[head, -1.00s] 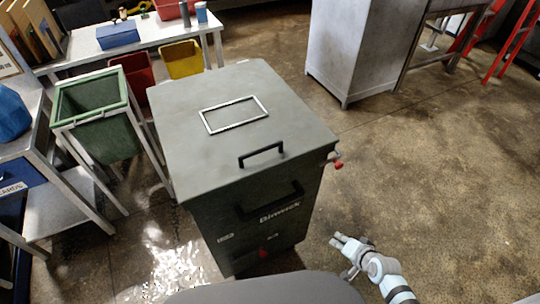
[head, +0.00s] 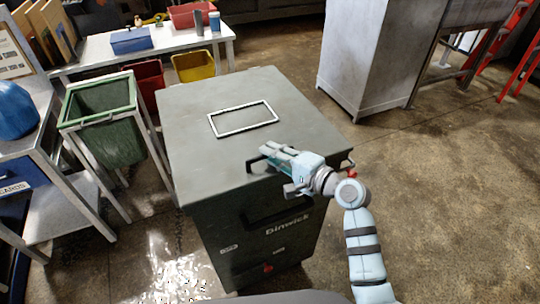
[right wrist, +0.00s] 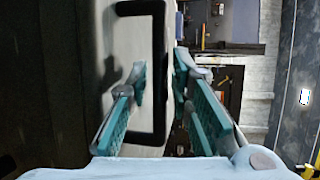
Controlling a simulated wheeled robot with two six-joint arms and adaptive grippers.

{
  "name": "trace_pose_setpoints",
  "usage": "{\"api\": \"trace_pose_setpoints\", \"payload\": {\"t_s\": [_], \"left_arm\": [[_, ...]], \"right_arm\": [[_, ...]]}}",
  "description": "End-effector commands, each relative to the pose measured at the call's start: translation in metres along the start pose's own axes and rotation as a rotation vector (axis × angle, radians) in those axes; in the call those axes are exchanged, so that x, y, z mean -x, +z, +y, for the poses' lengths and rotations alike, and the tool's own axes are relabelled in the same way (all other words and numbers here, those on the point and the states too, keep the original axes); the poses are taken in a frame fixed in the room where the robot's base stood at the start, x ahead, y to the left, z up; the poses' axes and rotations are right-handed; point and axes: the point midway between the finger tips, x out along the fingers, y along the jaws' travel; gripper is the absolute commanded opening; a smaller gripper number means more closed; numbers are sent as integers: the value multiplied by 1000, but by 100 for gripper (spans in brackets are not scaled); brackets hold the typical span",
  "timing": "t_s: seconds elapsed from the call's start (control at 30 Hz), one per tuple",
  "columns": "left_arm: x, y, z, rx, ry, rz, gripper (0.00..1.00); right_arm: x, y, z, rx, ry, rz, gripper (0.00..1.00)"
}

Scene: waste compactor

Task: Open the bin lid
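The grey-green bin (head: 240,245) stands upright in the middle of the head view, its flat lid (head: 190,120) shut. The black lid handle (head: 255,167) is at the lid's front edge, partly hidden by my right gripper (head: 274,154). In the right wrist view the handle (right wrist: 159,40) shows as a black bracket. The fingers of my right gripper (right wrist: 161,76) are apart, and the handle's long bar appears between them; I cannot tell whether they touch it. My left gripper is not in view.
A green bin (head: 100,120) in a metal frame stands to the left, beside a grey side table (head: 50,215). Yellow (head: 194,66) and red bins are behind. A grey cabinet (head: 365,60) stands at back right. The floor on the right is clear.

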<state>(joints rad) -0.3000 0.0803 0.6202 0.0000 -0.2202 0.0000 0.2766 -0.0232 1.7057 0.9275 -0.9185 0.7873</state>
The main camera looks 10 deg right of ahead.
Motion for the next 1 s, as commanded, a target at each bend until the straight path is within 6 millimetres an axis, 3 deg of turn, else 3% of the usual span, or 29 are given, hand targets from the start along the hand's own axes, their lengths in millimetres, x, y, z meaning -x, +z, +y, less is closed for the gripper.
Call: {"api": "trace_pose_setpoints", "payload": {"t_s": [0.37, 0.5, 0.83, 1.0], "left_arm": [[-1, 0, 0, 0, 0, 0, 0], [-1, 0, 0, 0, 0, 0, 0], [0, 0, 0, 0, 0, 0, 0], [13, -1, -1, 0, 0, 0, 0]], "right_arm": [[-10, 0, 0, 2, 1, 1, 20], [-10, 0, 0, 2, 1, 1, 0], [-10, 0, -1, 2, 1, 1, 0], [-8, 0, -16, 3, 0, 1, 0]]}}
